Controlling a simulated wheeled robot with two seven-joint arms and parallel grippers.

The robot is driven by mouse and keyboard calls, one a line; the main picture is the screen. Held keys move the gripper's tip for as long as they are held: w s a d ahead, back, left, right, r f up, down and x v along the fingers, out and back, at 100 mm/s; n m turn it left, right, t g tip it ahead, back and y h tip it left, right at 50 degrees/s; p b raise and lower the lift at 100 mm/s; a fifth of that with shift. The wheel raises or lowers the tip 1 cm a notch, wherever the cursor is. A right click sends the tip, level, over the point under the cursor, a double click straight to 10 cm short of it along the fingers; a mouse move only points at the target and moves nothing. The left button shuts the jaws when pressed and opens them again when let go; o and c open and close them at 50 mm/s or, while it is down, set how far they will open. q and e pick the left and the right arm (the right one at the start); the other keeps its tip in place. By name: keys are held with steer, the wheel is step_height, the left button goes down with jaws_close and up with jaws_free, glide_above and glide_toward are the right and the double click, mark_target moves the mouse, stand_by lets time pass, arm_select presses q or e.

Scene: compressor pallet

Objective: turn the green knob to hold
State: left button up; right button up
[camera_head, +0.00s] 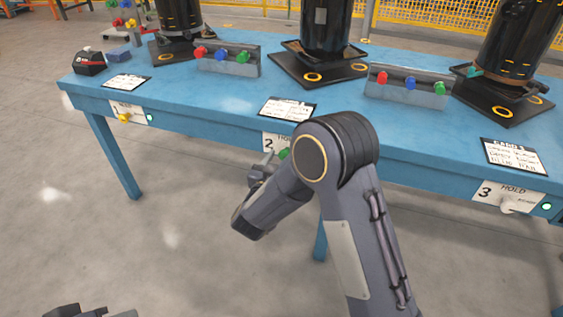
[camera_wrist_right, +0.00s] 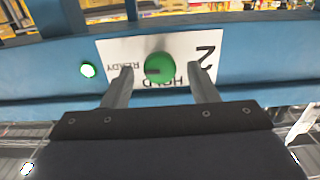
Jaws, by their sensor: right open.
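The green knob (camera_wrist_right: 160,67) sits on a white plate (camera_wrist_right: 222,50) marked 2, HOLD and READY, upside down in the right wrist view. A dark mark on the knob lies toward its left side, the READY side in that view. My right gripper (camera_wrist_right: 160,73) is open, with one finger on each side of the knob; I cannot tell whether they touch it. In the head view the knob (camera_head: 284,154) is mostly hidden behind my right arm and gripper (camera_head: 264,166). My left gripper (camera_head: 88,312) only just shows at the bottom left edge.
The plate is on the front edge of a blue table (camera_head: 200,115). A lit green lamp (camera_wrist_right: 88,70) is beside it. A yellow knob (camera_head: 124,118) and a white knob (camera_head: 508,206) sit on other plates. Black compressors (camera_head: 326,30) and knob racks (camera_head: 228,62) stand on top.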

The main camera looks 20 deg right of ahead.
steer(key=shift+w, duration=0.1)
steer(key=c, duration=0.9)
steer(key=shift+c, duration=0.2)
